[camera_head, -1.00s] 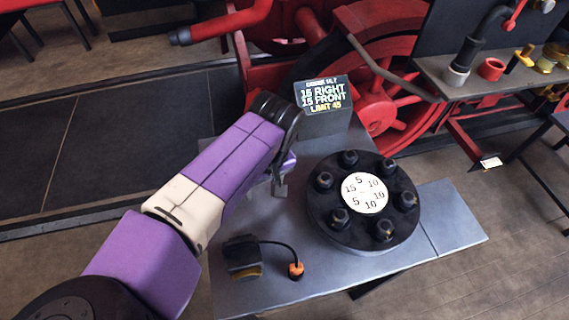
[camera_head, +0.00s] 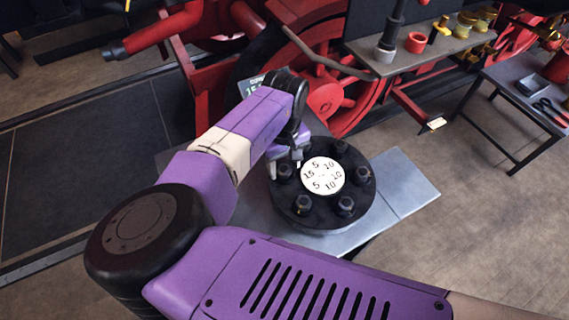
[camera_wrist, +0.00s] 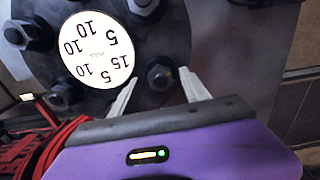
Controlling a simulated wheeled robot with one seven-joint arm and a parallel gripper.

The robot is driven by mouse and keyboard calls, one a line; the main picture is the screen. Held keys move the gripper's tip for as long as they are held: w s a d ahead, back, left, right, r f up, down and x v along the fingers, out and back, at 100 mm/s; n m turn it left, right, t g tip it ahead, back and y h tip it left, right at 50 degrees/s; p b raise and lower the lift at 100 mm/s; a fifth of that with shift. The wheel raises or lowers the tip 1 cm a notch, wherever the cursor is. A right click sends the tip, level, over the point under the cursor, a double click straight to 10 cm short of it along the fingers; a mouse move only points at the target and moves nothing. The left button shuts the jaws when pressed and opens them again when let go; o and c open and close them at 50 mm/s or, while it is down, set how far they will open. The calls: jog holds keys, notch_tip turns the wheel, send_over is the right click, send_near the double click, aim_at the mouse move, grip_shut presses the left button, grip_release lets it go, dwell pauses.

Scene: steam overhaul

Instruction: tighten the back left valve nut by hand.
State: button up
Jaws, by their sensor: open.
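The black round valve cover (camera_head: 322,219) carries a ring of dark nuts around a white numbered disc (camera_head: 322,176). My gripper (camera_head: 290,157) is over its back left edge. In the wrist view my gripper (camera_wrist: 158,84) is open, with one pale finger on each side of a dark hex nut (camera_wrist: 160,77), which looks like the back left valve nut, near the 15 mark. I cannot tell whether the fingers touch it. In the head view my wrist and gripper hide part of the cover's back left side.
The cover stands on a grey bench (camera_head: 405,190). A display sign (camera_head: 250,86) behind is mostly hidden by my arm. Red wheels and a shelf with fittings (camera_head: 420,50) stand behind. A side table (camera_head: 520,95) is at right.

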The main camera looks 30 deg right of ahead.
jog(key=shift+f, duration=0.3)
grip_shut()
jog(key=shift+m, duration=0.3)
jog(key=m, duration=0.5)
jog(key=shift+m, duration=0.3)
jog(key=m, duration=0.6)
jog(key=shift+r, duration=0.1)
dwell(0.4)
